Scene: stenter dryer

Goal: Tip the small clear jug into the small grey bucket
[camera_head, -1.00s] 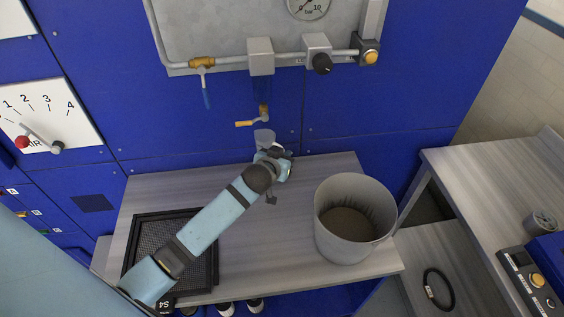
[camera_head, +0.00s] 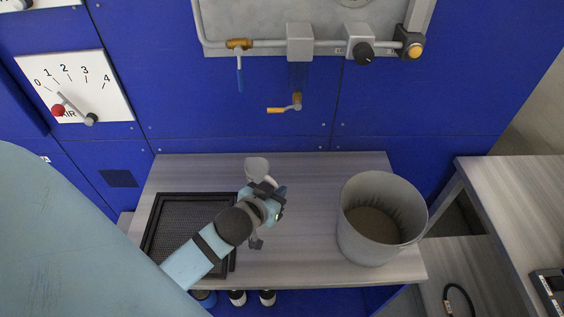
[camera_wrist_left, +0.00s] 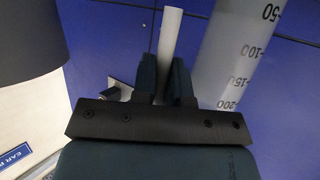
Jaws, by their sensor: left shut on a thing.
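The small clear jug (camera_head: 257,168) shows as a pale piece just beyond my left gripper (camera_head: 266,188), above the back of the bench. In the left wrist view the jug (camera_wrist_left: 246,60) is a translucent graduated wall marked 50 to 200. My left gripper is shut on a pale bar (camera_wrist_left: 170,42) beside that wall, which looks like the jug's handle. The jug's contents cannot be made out. The small grey bucket (camera_head: 362,247) stands upright on the bench, right of my gripper and apart from it. Its inside looks darker at the bottom. My right gripper is out of view.
A black mesh tray (camera_head: 190,225) lies on the left of the grey bench (camera_head: 300,240). A brass tap (camera_head: 296,103) hangs on the blue panel behind. Bare bench lies between gripper and bucket. Another table (camera_head: 510,190) stands at the right.

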